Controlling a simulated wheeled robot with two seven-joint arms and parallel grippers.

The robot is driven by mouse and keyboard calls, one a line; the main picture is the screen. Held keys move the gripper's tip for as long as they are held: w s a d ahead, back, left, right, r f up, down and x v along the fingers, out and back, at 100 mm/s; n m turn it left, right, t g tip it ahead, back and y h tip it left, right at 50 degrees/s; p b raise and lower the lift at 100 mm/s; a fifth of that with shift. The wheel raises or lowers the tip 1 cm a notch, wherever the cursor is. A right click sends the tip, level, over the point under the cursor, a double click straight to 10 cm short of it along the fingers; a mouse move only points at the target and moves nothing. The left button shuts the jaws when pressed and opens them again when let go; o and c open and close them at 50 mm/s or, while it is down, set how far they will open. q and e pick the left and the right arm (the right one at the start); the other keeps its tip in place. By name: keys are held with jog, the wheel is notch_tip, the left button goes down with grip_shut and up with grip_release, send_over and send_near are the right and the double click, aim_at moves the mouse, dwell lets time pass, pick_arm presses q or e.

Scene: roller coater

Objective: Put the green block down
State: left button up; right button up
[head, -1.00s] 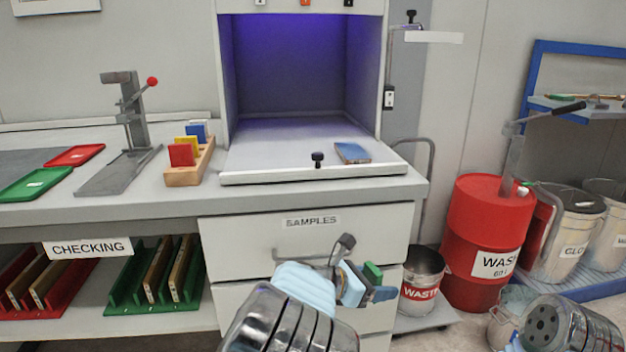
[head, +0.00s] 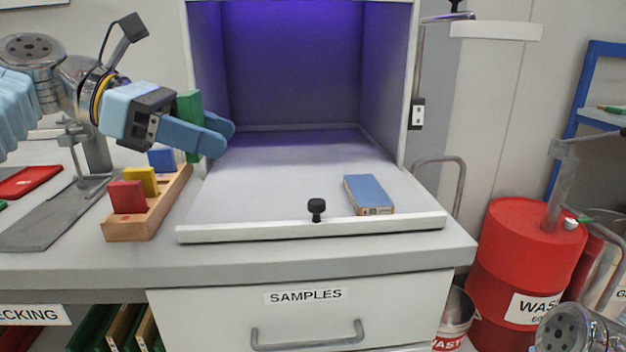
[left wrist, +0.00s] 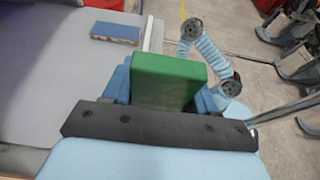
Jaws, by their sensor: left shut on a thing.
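The green block (head: 190,126) is held upright in my left gripper (head: 208,136), which is shut on it. In the head view they show above the back end of a wooden rack (head: 143,222); the gap between block and rack is hard to tell. In the left wrist view the green block (left wrist: 168,82) sits between the blue fingers. The rack holds a red block (head: 128,197), a yellow block (head: 142,181) and a blue block (head: 161,159) in a row. My right gripper does not show; only part of my right arm is at the lower right.
A lit booth has a pale floor (head: 270,190) right of the rack, with a blue-topped block (head: 368,194) and a black knob (head: 316,209) at its front. A grey lever stand (head: 95,150) is left of the rack. A red drum (head: 525,250) stands right of the bench.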

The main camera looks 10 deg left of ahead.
pick_arm(q)
jog(key=w+d+f+p, duration=0.2)
jog(key=w+d+f, duration=0.15)
jog(key=w, duration=0.55)
send_over(281, 202)
jog(key=s, duration=0.1)
jog(key=f, duration=0.5)
jog(key=shift+a+b, duration=0.3)
jog(key=shift+b, duration=0.05)
jog(key=shift+w+d+f, duration=0.1)
jog(key=shift+w+f, duration=0.1)
jog(key=f, duration=0.3)
jog(key=shift+w+d+f, duration=0.15)
jog(key=shift+w, duration=0.25)
jog(key=shift+f, duration=0.4)
jog(key=shift+f, duration=0.15)
jog(key=o, duration=1.1)
